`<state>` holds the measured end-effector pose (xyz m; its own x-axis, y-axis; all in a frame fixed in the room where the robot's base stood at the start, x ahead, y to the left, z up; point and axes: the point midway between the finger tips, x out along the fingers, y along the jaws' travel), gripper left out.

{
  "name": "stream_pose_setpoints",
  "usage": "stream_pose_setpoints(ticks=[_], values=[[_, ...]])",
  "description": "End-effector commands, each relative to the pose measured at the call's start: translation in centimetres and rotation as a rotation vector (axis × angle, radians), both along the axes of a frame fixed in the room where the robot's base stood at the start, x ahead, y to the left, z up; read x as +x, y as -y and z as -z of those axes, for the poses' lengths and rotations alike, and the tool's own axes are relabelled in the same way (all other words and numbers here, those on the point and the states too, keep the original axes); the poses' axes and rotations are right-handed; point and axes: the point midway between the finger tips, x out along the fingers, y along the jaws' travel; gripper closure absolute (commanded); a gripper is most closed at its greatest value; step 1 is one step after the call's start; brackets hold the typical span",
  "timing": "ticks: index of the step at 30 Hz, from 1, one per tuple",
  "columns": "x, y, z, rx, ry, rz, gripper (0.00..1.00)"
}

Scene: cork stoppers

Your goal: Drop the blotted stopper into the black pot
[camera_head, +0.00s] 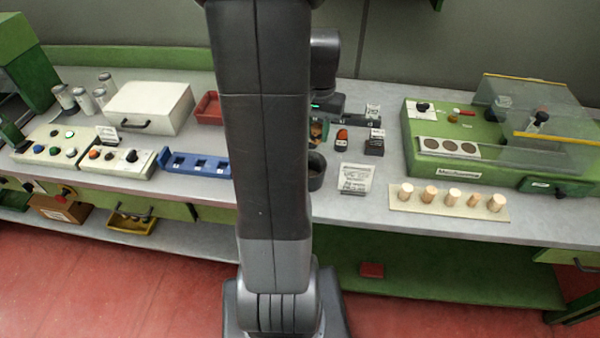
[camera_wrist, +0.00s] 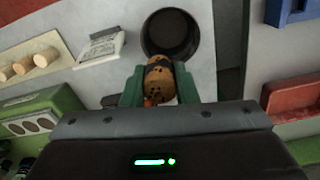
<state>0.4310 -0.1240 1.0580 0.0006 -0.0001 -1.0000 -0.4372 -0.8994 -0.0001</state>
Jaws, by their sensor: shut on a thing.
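My gripper (camera_wrist: 158,88) is shut on a cork stopper with dark spots, the blotted stopper (camera_wrist: 158,80), held between its two green fingers in the wrist view. The black pot (camera_wrist: 170,34) is just beyond the stopper in that view, its round opening facing the camera. The stopper's end appears near the pot's rim; I cannot tell its height above it. In the head view the black pot (camera_head: 317,170) stands on the bench, partly hidden by my arm. My gripper and the stopper are mostly hidden behind my arm there.
A pale board (camera_head: 450,201) with several plain corks stands to the right. A printed card (camera_head: 355,179) lies beside the pot. A blue holder (camera_head: 195,163) and a red tray (camera_head: 208,107) are on the left. A green machine (camera_head: 450,150) is at the right.

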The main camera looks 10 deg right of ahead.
Motion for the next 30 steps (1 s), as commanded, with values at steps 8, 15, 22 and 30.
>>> stream_pose_setpoints(ticks=[8,15,22,30], values=[[0.0,0.0,3.7,0.0,-0.001,-0.001,0.94],[0.0,0.0,5.4,0.0,-0.001,-0.001,0.94],[0.0,0.0,5.3,0.0,-0.001,-0.001,0.94],[0.0,0.0,5.3,0.0,-0.001,-0.001,0.48]])
